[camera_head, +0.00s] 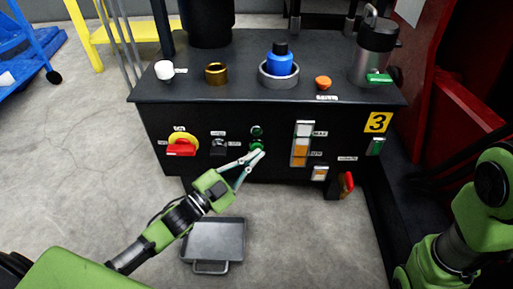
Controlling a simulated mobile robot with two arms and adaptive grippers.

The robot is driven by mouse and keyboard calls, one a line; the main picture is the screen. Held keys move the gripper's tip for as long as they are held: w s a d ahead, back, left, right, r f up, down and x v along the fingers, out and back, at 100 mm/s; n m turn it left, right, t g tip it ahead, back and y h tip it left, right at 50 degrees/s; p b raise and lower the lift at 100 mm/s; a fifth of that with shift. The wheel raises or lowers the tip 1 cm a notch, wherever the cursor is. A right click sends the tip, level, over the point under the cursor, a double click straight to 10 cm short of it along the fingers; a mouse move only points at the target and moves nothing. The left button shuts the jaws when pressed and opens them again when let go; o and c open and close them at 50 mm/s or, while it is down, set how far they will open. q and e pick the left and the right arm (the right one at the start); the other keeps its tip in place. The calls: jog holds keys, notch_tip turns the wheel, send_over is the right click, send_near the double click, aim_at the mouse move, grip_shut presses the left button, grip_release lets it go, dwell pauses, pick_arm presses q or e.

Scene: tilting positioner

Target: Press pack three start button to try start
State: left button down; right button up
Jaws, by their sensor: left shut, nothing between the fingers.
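The black power pack (330,182) carries a yellow label (377,122) with a 3 at the right of its front panel. A green button (257,145) sits at the middle of the panel, below a small dark green round lamp or button (257,131). My left gripper (256,156) is shut and empty, its tips at or just in front of the green button's lower edge. I cannot tell whether they touch. Only links of my right arm show at the right; its gripper is out of view.
The panel also has a red-and-yellow rotary switch (182,145), a black knob (219,147) and a level gauge (301,143). On top are a blue-capped filler (280,62), a brass ring (216,74) and a metal canister (374,55). A grey tray (214,240) lies on the floor.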

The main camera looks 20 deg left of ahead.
pick_arm(q)
jog(key=shift+w+a, duration=0.1)
jog(key=shift+w, duration=0.3)
dwell(0.7)
jog(key=shift+s, duration=0.1)
jog(key=shift+s+d+p, duration=0.2)
jog(key=shift+s+p, duration=0.45)
jog(key=shift+s, duration=0.1)
jog(key=shift+s, duration=0.1)
